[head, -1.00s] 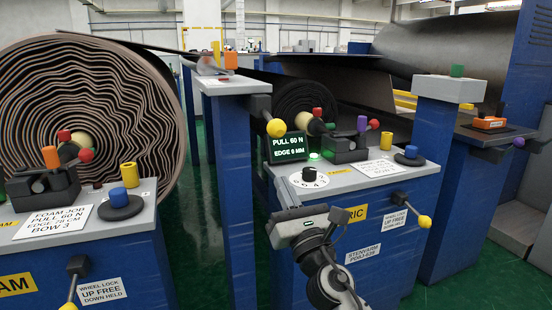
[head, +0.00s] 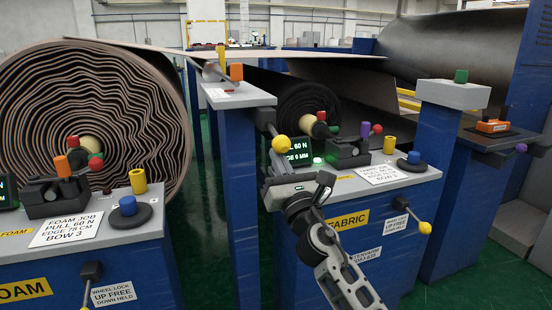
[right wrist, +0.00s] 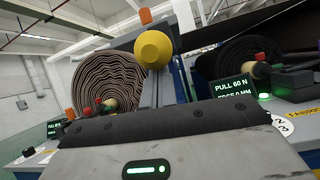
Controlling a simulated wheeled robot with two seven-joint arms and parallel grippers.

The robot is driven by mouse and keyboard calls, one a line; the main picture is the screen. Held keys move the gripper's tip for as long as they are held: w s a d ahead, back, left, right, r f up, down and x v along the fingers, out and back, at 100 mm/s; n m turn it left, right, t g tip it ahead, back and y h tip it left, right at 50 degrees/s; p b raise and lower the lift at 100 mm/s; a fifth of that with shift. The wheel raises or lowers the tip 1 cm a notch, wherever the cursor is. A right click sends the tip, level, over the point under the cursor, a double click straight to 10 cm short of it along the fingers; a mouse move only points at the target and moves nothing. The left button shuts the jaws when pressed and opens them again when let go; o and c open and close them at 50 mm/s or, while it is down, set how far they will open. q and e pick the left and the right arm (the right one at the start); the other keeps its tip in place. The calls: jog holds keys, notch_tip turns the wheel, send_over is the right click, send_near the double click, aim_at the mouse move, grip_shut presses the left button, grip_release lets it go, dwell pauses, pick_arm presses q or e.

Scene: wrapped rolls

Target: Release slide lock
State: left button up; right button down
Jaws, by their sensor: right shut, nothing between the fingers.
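No part in view is labelled slide lock. A lever with a yellow ball knob (head: 280,144) sits on the right side of the blue post (head: 238,180), below its grey top. The yellow knob also shows large in the right wrist view (right wrist: 153,48), just beyond my gripper. My right gripper (head: 276,166) is shut and empty, just below the knob in the head view. Whether it touches the lever cannot be told. Wheel lock levers with yellow knobs (head: 425,228) are on the fronts of the two stands. My left gripper is out of view.
The fabric stand (head: 405,205) is right of the post, with a lit display (head: 300,150), a blue knob (head: 413,157) and a black roll (head: 308,103) behind. The foam stand (head: 120,250) and large foam roll (head: 40,110) are left. Green floor shows between the stands.

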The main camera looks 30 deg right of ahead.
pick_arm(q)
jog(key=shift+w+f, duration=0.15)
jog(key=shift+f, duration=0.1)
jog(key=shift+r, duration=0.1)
